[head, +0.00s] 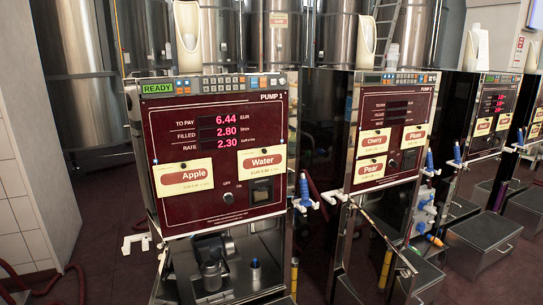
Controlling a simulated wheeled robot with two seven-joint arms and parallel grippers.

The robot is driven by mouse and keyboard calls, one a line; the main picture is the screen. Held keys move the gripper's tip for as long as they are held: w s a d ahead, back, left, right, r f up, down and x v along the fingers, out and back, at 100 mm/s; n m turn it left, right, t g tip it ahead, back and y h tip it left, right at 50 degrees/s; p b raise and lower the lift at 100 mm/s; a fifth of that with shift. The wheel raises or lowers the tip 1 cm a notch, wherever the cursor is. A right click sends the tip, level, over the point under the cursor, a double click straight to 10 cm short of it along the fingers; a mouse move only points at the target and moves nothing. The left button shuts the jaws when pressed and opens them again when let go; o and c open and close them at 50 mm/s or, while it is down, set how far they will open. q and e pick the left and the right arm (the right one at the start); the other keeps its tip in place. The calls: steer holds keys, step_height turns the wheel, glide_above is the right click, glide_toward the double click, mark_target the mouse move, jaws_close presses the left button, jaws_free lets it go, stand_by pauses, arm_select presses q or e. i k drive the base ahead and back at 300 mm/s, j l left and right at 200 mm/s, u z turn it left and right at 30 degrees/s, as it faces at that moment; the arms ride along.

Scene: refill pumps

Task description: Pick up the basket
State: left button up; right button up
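I cannot make out a basket in the head view. Neither of my grippers shows in this view. The nearest refill pump, Pump 1 (218,160), stands upright in front of me with a dark red panel. Its lit display reads 6.44, 2.80 and 2.30. It carries an Apple label (184,178) and a Water label (262,161). Below the panel is an open metal bay (222,262) with a small metal cup-like part (211,276) in it.
Pump 2 (389,135) and another pump (497,115) stand to the right. Blue-and-white nozzles (304,194) hang at the sides. Metal boxes (480,243) sit on the floor at right. Steel tanks (78,70) stand behind. A red hose (45,290) lies at lower left.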

mark_target(256, 270)
steer(key=i+j+z, duration=0.1)
steer(key=j, duration=1)
steer(key=j+z, duration=0.1)
steer(key=j, duration=1)
steer(key=i+l+u, duration=0.1)
steer(key=u, duration=0.25)
steer(key=i+l+u, duration=0.1)
steer(key=l+u, duration=0.35)
steer(key=u, duration=0.2)
steer(key=i, duration=0.05)
